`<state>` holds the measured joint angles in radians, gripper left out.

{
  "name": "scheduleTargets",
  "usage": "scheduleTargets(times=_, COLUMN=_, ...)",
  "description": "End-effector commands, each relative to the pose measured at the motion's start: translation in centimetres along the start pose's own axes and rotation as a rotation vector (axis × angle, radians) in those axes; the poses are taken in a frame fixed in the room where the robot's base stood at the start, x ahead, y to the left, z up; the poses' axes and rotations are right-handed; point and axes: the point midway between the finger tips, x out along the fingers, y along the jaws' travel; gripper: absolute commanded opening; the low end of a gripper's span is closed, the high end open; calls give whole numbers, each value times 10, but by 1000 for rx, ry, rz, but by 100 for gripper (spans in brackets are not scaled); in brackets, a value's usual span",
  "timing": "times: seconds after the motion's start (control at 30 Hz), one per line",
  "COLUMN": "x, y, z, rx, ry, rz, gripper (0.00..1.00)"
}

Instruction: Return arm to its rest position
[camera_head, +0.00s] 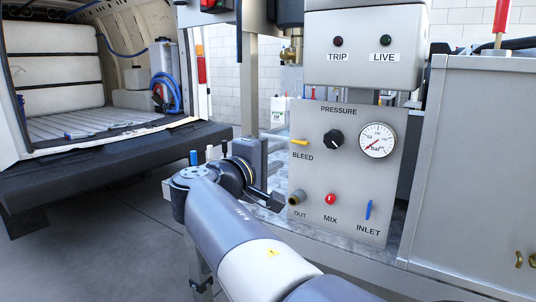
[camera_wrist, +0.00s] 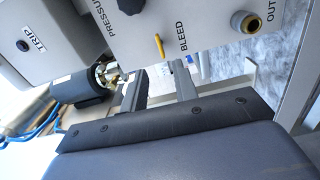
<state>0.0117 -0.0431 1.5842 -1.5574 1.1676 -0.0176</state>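My arm (camera_head: 232,217) reaches from the bottom of the head view up to the front of the grey machine. My gripper (camera_head: 270,200) is at the left edge of the control panel (camera_head: 316,176), near the OUT port (camera_head: 296,197). In the wrist view my gripper (camera_wrist: 160,78) shows two dark fingers with a clear gap and nothing between them. The fingers point toward the panel's BLEED side. The yellow BLEED lever (camera_wrist: 159,47) is just beyond the fingertips, apart from them as far as I can tell. The brass OUT port (camera_wrist: 245,22) is at the upper right.
The panel carries a pressure gauge (camera_head: 377,140), a red MIX button (camera_head: 330,199) and a blue INLET lever (camera_head: 368,210). A TRIP/LIVE box (camera_head: 362,68) hangs above. A steel cabinet (camera_head: 475,170) stands right. An open van (camera_head: 95,140) is left, with bare floor before it.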

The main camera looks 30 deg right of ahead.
Motion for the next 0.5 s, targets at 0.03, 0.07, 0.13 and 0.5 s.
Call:
scheduleTargets(times=0.03, x=0, y=0, z=0, rx=0, ry=0, rz=0, gripper=28)
scheduleTargets(times=0.07, x=0, y=0, z=0, rx=0, ry=0, rz=0, gripper=28)
scheduleTargets(times=0.13, x=0, y=0, z=0, rx=0, ry=0, rz=0, gripper=28)
scheduleTargets(times=0.5, x=23, y=-1, z=1, rx=0, ry=-5, rz=0, gripper=28)
